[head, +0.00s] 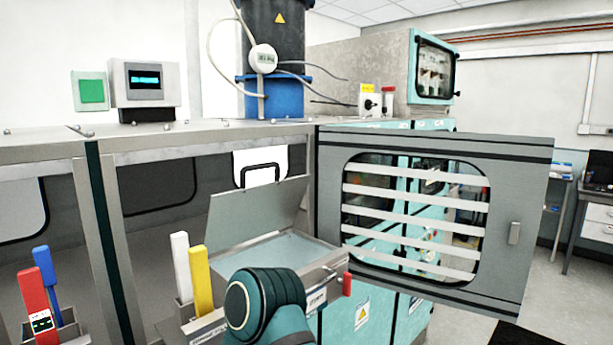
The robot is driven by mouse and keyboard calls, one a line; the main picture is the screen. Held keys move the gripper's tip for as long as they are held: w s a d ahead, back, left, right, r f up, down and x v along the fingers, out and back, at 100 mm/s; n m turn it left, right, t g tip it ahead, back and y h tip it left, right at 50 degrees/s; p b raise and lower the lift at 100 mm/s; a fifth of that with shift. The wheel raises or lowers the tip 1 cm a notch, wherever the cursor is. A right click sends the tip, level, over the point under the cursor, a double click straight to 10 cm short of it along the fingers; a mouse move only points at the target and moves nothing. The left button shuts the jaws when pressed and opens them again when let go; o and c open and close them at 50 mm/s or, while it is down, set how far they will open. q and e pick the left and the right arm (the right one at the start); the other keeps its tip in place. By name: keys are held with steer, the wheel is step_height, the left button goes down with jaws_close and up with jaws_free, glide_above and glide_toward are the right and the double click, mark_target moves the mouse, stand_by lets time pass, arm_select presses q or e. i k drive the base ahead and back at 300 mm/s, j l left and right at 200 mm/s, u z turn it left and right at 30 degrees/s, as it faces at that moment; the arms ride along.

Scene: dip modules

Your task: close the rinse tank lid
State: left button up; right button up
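A tank (325,270) stands in the middle of the head view, inside the bench enclosure. Its grey lid (258,215) is open and tilted up at the back. A black loop handle (260,166) shows at the lid's upper edge. Pale liquid (280,250) shows in the tank. A label on the tank's front is too small to read, so I cannot tell for sure that it is the rinse tank. One of my arm links covers the tank's front left. Neither of my grippers is in view.
An open windowed door (532,215) stands out to the right of the tank. A red handle (347,284) sits at the tank's front right. White (181,265) and yellow (201,280) upright pieces stand left; red (33,300) and blue (47,280) ones stand farther left.

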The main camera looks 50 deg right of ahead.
mark_target(243, 215)
steer(key=z, duration=1.3)
steer(key=k, duration=0.3)
